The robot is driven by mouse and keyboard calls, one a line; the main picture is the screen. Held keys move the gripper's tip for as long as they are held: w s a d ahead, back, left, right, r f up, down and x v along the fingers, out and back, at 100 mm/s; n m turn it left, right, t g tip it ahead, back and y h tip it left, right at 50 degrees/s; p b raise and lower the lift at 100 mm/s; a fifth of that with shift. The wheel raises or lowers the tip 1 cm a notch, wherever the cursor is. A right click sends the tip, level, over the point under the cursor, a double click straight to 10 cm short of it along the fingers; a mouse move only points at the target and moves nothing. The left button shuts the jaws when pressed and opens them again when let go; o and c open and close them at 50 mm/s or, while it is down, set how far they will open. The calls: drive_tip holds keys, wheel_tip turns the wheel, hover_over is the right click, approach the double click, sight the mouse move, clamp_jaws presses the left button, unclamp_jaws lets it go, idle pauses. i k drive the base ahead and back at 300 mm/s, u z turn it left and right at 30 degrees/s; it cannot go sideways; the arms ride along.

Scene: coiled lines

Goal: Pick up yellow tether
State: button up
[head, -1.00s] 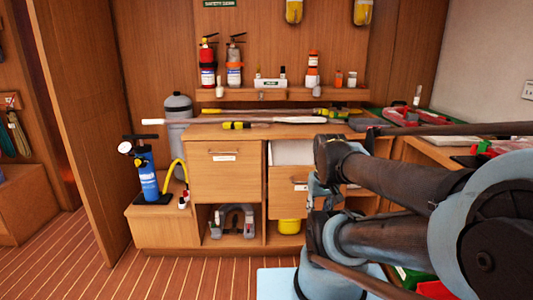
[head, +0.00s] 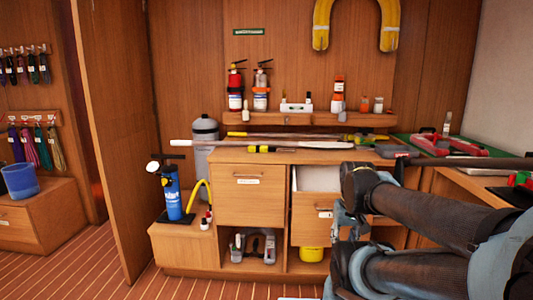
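Several coiled lines hang from a lower rack on the wall at the far left of the head view. The one at the right end of that rack is a dull yellow coil (head: 56,150), which looks like the yellow tether. It hangs beside a teal coil (head: 41,147) and a pink coil (head: 28,149). My arm fills the lower right, far from the rack. I see arm links but cannot make out my gripper's fingers.
A blue bucket (head: 20,180) stands on a low wooden cabinet (head: 60,213) below the rack. A wooden partition (head: 118,130) stands between it and the middle counter (head: 250,192). A blue pump (head: 171,192) stands left of the counter. Striped floor (head: 70,265) is clear at lower left.

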sight(252, 148)
drive_tip(key=z, duration=1.7)
drive_tip(key=k, duration=1.1)
drive_tip(key=u, duration=1.25)
drive_tip(key=i, duration=1)
drive_tip(key=z, duration=0.05)
